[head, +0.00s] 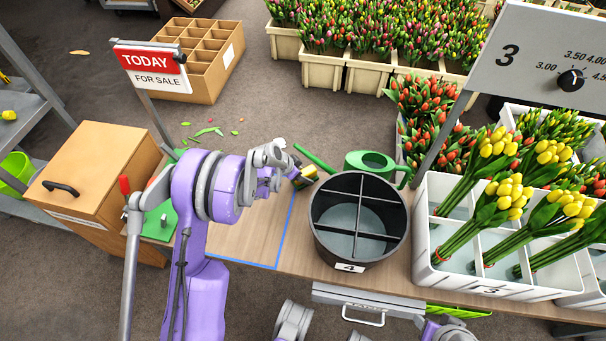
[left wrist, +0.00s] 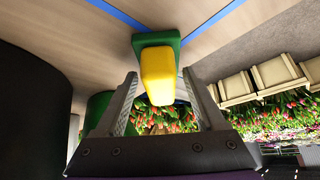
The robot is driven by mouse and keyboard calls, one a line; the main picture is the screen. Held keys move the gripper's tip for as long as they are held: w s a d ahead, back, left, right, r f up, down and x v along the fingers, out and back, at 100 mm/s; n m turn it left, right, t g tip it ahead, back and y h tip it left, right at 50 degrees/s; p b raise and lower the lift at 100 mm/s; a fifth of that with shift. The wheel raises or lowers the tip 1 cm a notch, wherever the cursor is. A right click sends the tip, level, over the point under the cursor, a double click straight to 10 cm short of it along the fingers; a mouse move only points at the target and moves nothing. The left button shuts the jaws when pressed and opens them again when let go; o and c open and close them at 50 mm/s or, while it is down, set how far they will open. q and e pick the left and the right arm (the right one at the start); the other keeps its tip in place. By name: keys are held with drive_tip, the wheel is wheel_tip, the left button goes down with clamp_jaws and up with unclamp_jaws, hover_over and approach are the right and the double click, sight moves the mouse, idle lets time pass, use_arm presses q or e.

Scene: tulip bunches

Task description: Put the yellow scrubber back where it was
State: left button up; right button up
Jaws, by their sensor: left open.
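The yellow scrubber (left wrist: 157,78) has a yellow body and a green part. In the left wrist view its green part is against the wooden table, where two blue lines meet behind it. In the head view only a small yellow and dark patch of it (head: 299,183) shows at my gripper's tip. My left gripper (head: 293,174) is open at the table's far edge, left of the black bucket. In the left wrist view its fingers (left wrist: 158,85) stand on either side of the yellow body, with gaps visible. My right gripper is not in view.
The divided black bucket (head: 320,235) stands close to the right of the gripper, with a green watering can (head: 370,160) behind it. A white crate (head: 433,277) holds tulip bunches. A blue line (head: 285,235) borders clear wooden table (head: 245,243). A wooden box (head: 98,165) stands left.

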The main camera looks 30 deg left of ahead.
use_arm(q)
drive_tip(key=shift+s+a+r, duration=0.1)
drive_tip(key=shift+r, duration=0.35)
drive_tip(key=p+v, duration=0.3)
drive_tip(key=v, duration=0.8)
drive_tip(key=s+d+r+n+g+y, duration=0.1)
drive_tip(key=s+d+r+n, duration=0.2)
drive_tip(key=s+d+r, duration=0.85)
drive_tip(key=s+d+n+y, duration=0.1)
drive_tip(key=s+n+y, duration=0.1)
drive_tip(key=s, duration=1.4)
drive_tip(key=shift+s+d+n, duration=0.15)
drive_tip(key=shift+s+n, duration=0.25)
drive_tip(key=shift+n, duration=0.1)
